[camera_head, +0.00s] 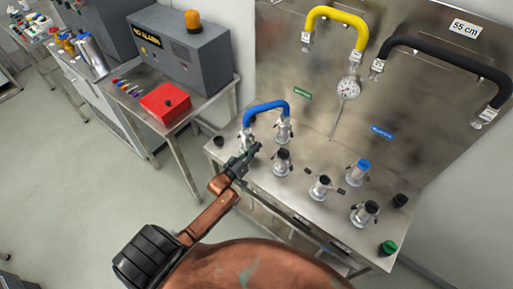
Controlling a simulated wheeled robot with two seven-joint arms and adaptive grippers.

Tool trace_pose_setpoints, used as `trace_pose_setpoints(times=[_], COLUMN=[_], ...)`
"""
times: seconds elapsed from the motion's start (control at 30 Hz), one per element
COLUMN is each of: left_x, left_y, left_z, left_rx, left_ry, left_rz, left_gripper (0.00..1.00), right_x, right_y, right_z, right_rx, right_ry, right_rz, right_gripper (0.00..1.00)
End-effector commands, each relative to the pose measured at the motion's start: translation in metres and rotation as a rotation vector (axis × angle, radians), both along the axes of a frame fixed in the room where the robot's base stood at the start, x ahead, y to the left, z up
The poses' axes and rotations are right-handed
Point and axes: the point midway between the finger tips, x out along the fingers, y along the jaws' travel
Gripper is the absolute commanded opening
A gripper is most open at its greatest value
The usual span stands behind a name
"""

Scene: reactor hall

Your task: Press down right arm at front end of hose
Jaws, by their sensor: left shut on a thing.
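The short blue hose (266,106) arches between two metal couplings on the steel bench. Its front coupling (246,137) is at the left, and its other coupling (284,130) is further right. My left gripper (247,155) is at the base of the front coupling, with its fingers closed on what looks like a small lever arm there. The fingers hide most of that lever, so its exact angle cannot be told. My right gripper is not in view.
Capped fittings (321,186) stand on the steel bench (300,213) right of my gripper. A yellow hose (337,20), a black hose (446,58) and a gauge (348,88) are on the panel behind. A side table holds a red box (165,103) and a grey alarm box (185,48).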

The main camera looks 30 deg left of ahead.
Motion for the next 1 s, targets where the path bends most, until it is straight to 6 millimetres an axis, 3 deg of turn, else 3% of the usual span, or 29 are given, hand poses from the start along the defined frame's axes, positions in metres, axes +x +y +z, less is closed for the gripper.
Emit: trace_pose_setpoints(times=[0.5, 0.53, 0.77, 1.0], left_x=[-0.0005, -0.0005, -0.0002, 0.0000], left_y=[0.0014, 0.0014, 0.0012, 0.0013], left_z=[-0.0016, -0.0016, -0.0010, -0.0005], left_rx=[0.017, 0.017, 0.016, 0.016], left_ry=[0.001, 0.001, 0.000, -0.001], left_rz=[0.001, 0.001, 0.000, 0.001], left_gripper=[0.00, 0.08, 0.23, 0.24], right_x=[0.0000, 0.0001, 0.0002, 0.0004], right_y=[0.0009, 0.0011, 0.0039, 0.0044], right_z=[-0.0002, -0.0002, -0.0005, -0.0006], right_rx=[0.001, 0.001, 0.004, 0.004], right_ry=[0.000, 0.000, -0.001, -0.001], right_rz=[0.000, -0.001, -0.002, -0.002], right_gripper=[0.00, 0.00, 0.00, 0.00])
